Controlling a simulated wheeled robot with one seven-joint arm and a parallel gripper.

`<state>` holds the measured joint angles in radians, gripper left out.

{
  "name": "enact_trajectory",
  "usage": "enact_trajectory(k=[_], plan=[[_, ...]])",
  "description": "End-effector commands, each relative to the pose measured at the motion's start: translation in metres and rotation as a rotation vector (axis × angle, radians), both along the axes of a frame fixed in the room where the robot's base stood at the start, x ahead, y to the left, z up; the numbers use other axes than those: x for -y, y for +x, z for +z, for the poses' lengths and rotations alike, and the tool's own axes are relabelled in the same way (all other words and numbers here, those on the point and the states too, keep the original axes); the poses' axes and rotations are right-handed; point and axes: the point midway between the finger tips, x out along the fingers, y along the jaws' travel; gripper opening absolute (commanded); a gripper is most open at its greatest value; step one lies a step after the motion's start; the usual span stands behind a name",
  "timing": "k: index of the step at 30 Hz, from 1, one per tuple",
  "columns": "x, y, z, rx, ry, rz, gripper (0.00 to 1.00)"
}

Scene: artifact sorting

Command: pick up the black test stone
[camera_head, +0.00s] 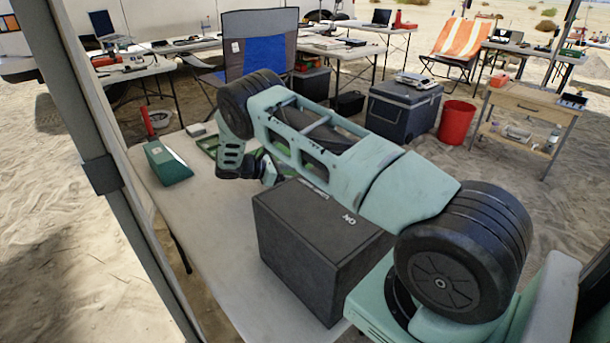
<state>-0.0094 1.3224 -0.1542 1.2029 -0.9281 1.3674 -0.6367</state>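I cannot make out the black test stone; my own arm and a large black box (318,250) hide part of the table. The box stands on the near part of the pale table (200,215) and has white lettering on its top. My arm reaches over the table from the lower right to the upper left, then bends down behind the box. My gripper's fingers are hidden there, so neither their opening nor anything between them shows.
A dark green case (167,164) lies at the table's left edge. A green-edged tray (208,145) lies partly behind my arm. A tent pole (100,170) crosses the left side. Beyond stand a cooler (402,110), a red bin (456,122) and a wooden side table (530,100).

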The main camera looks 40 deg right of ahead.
Motion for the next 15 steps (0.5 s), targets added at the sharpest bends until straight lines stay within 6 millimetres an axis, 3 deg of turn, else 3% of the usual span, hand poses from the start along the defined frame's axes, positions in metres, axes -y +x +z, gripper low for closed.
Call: enact_trajectory(k=[4, 11, 15], plan=[[0.016, -0.008, -0.006, 0.000, 0.000, -0.001, 0.60], [0.018, -0.008, -0.008, 0.001, -0.001, 0.001, 0.60], [0.018, -0.008, -0.008, 0.001, -0.001, 0.001, 0.21]])
